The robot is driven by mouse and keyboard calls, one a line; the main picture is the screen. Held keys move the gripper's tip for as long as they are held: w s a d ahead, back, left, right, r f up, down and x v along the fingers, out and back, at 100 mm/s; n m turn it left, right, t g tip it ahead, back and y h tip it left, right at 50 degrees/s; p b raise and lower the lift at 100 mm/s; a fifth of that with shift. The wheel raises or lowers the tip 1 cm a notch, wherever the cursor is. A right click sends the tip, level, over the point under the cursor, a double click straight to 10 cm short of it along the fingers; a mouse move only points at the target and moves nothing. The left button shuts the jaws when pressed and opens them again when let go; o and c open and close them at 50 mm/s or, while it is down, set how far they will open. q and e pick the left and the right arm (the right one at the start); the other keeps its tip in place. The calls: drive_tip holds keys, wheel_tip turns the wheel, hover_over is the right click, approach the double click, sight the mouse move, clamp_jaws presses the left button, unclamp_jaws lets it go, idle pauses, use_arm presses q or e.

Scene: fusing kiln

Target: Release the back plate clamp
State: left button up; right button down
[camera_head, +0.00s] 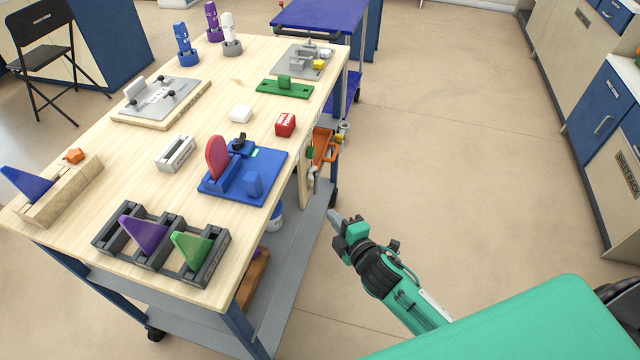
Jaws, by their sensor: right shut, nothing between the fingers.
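My right gripper (335,217) is shut and empty. It hangs over the floor beside the table's right edge, apart from everything on the table. A blue fixture (270,173) on the table holds a red rounded plate (217,157) standing upright, with a black clamp-like part (240,143) behind it. I cannot tell from this view whether that part is clamped or loose, nor surely whether it is the back plate clamp. My left gripper is not in view.
The wooden table (240,90) also bears a dark rack (120,245) with purple and green wedges, a grey plate (158,98) with black knobs, a red block (285,124) and a green fixture (284,87). Orange-handled tools hang at its right side. The floor (440,150) to the right is clear.

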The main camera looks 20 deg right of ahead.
approach(316, 184)
drive_tip(key=w+a+r, duration=0.1)
drive_tip(key=w+a, duration=0.2)
drive_tip(key=a, duration=0.1)
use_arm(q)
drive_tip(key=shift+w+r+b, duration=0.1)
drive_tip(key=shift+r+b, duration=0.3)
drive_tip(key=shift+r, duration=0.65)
use_arm(e)
drive_tip(key=shift+w+d+f, duration=0.2)
drive_tip(key=shift+w+d, duration=0.3)
drive_tip(key=shift+w, duration=0.35)
drive_tip(key=shift+w+d+f, duration=0.2)
drive_tip(key=shift+w+d, duration=0.25)
drive_tip(key=shift+w, duration=0.4)
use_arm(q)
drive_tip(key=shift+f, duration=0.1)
